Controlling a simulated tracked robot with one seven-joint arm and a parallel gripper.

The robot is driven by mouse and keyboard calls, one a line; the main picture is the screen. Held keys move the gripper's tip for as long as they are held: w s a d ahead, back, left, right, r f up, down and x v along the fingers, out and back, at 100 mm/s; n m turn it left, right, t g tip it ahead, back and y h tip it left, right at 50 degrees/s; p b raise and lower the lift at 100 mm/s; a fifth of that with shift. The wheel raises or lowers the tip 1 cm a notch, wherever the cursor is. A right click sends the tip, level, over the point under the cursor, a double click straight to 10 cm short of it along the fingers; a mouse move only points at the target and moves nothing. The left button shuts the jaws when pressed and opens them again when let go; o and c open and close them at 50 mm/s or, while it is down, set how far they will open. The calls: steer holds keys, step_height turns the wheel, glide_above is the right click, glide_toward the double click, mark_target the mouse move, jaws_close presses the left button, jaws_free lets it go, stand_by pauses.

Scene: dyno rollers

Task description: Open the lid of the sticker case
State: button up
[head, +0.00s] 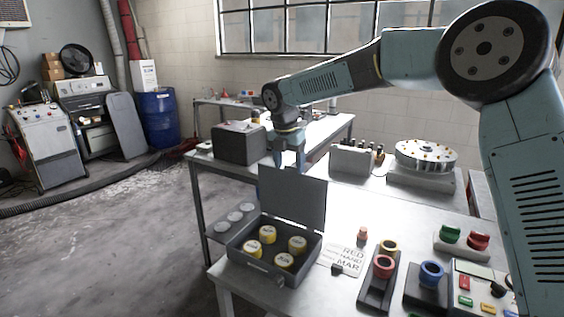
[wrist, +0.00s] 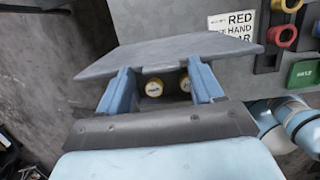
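The sticker case is the grey open box (head: 276,272) on the front table, with several yellow-sided round pieces with white tops inside. Its flat grey lid (head: 292,200) stands up steeply at the back edge, open. My gripper (head: 289,164) points down just above and behind the lid's top edge in the head view. In the wrist view the lid (wrist: 170,48) spans across the front of my two blue fingers, which are spread apart. Two of the round pieces (wrist: 154,88) show between the fingers. Whether the fingers touch the lid cannot be told.
A white lettered card (head: 345,259) lies right of the case. Red and blue ring fixtures (head: 383,267), green and red knobs (head: 450,234) and a button panel (head: 478,290) stand further right. A round dial plate (head: 426,155) and a dark box (head: 238,145) stand behind. Floor at left is open.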

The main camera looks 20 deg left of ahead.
steer(key=shift+o, duration=0.3)
steer(key=v, duration=1.3)
steer(key=shift+r, duration=0.3)
steer(key=shift+d, duration=0.1)
